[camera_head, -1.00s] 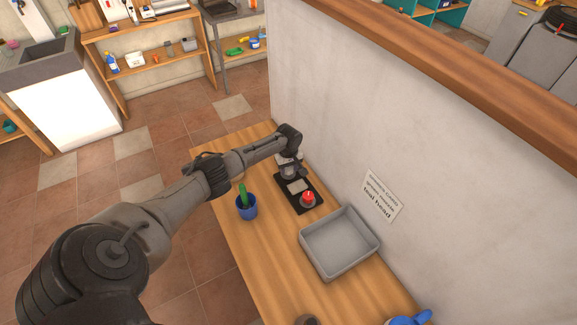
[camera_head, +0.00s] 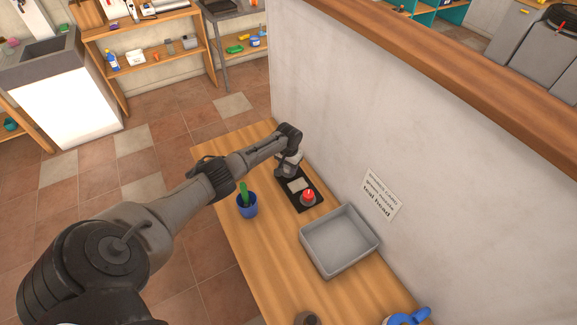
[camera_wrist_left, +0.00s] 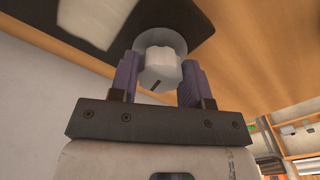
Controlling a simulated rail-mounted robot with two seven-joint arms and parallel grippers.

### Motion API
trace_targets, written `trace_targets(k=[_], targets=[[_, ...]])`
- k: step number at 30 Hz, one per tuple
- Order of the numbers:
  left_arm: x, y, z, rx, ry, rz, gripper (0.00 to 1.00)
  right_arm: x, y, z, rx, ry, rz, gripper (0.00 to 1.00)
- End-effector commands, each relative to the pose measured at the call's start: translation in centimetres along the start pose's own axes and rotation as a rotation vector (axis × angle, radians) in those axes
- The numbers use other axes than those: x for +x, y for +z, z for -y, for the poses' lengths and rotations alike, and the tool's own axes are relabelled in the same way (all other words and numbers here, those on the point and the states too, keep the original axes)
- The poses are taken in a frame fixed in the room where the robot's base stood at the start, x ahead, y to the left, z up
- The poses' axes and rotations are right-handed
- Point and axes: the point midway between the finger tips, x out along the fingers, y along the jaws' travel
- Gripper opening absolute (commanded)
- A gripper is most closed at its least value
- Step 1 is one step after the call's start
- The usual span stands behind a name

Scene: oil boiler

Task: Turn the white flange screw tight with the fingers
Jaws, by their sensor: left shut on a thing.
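The white flange screw (camera_wrist_left: 159,70) shows in the left wrist view as a ribbed white knob with a dark slot mark. It sits in front of a round grey flange (camera_wrist_left: 160,38) on a dark plate (camera_wrist_left: 205,22). My left gripper (camera_wrist_left: 160,72) is shut on the screw, one purple finger on each side. In the head view my left gripper (camera_head: 287,172) is over the far end of the black plate (camera_head: 307,207) on the wooden table, and it hides the screw there. My right gripper is not in view.
A red knob (camera_head: 309,196) is on the near end of the plate. A grey tray (camera_head: 318,256) stands nearer, a blue pot with a cactus (camera_head: 247,207) to the left. A wall (camera_head: 330,120) with a sign (camera_head: 382,194) runs along the table's right side.

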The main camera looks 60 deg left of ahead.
Motion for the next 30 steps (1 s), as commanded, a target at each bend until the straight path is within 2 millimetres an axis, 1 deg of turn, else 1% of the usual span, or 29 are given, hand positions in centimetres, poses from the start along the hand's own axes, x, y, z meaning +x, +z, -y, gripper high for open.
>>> trace_targets(k=[6,12,20,30], targets=[[0.03,0.02,0.02,0.126,0.0,0.001,0.2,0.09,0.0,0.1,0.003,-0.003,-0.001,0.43],[0.02,0.02,0.02,0.194,0.0,0.001,0.2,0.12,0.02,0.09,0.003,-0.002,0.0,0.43],[0.01,0.02,0.02,0.228,0.0,0.001,0.2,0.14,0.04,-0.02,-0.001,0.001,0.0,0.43],[0.0,0.01,0.02,0.229,0.0,0.001,0.2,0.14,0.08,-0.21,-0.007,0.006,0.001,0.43]])
